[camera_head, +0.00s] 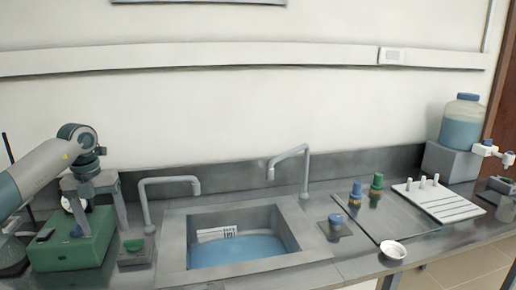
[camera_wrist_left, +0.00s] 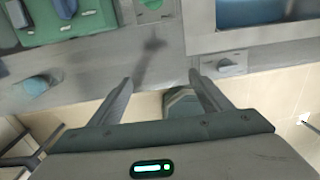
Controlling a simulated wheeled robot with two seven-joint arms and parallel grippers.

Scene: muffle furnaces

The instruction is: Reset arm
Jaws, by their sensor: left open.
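My left arm comes in from the left side of the head view. Its gripper (camera_head: 98,220) points down beside the green box-shaped device (camera_head: 75,248) at the left end of the counter. In the left wrist view the two fingers of my left gripper (camera_wrist_left: 160,82) are spread apart with nothing held between them. They are over the front edge of the counter, with tiled floor beyond. Part of the green device (camera_wrist_left: 75,18) shows at the top left of that view. My right gripper is in neither view.
A sink (camera_head: 290,240) with blue water lies in the middle of the counter (camera_head: 350,268). Two grey taps rise behind it. Blue- and green-capped bottles, a white peg rack (camera_head: 440,203), a white dish (camera_head: 394,250) and a large jug (camera_head: 460,128) stand to the right.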

